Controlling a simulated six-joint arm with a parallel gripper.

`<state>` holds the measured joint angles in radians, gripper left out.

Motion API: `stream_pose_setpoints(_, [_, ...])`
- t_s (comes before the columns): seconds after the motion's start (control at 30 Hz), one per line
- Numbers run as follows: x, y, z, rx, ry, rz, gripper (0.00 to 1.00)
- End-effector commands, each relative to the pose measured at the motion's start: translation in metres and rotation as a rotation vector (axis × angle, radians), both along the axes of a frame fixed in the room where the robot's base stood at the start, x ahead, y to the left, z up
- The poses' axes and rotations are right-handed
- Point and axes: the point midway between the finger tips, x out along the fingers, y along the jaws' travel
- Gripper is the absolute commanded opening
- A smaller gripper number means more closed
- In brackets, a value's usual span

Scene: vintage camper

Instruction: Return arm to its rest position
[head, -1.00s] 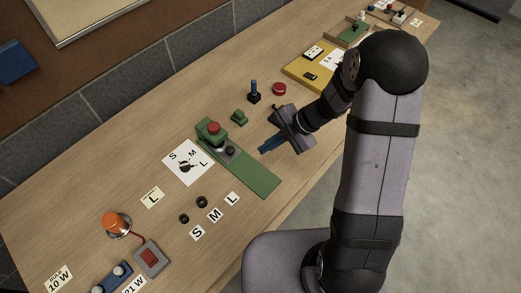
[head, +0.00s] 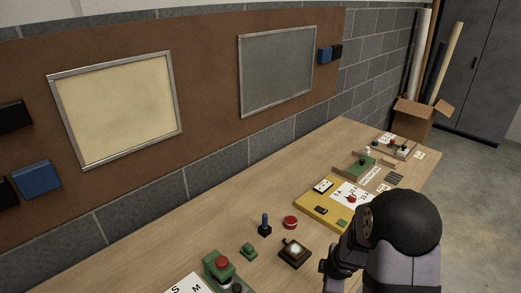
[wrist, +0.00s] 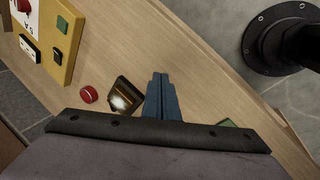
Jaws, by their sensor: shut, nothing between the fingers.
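My gripper (wrist: 162,98) shows in the wrist view. Its two blue fingers are together with nothing between them, above the wooden bench (wrist: 185,50). In the head view my arm is at the lower right, and the blue fingers do not show there. I cannot tell the exact height of the fingers over the bench.
A red round button (head: 290,222), a blue-handled stick (head: 265,226) and a small green block (head: 249,250) stand on the bench. A yellow board (head: 309,209) lies further back. A green fixture (head: 219,267) is at the bottom.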

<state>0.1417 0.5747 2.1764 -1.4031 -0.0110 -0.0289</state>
Motion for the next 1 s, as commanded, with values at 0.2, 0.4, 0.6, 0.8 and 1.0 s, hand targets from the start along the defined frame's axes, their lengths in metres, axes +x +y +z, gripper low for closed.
stream_pose_setpoints(0.2, [-0.078,-0.050,0.000,-0.079,0.149,-0.508,0.00])
stream_pose_setpoints(0.4, [-0.166,-0.045,0.017,-0.080,0.324,-0.924,0.00])
stream_pose_setpoints(0.6, [-0.234,0.009,0.045,0.030,0.485,-1.260,0.00])
stream_pose_setpoints(0.8, [-0.236,0.049,0.075,0.206,0.437,-1.352,0.00])
stream_pose_setpoints(1.0, [-0.217,0.054,0.098,0.271,0.333,-1.297,0.00])
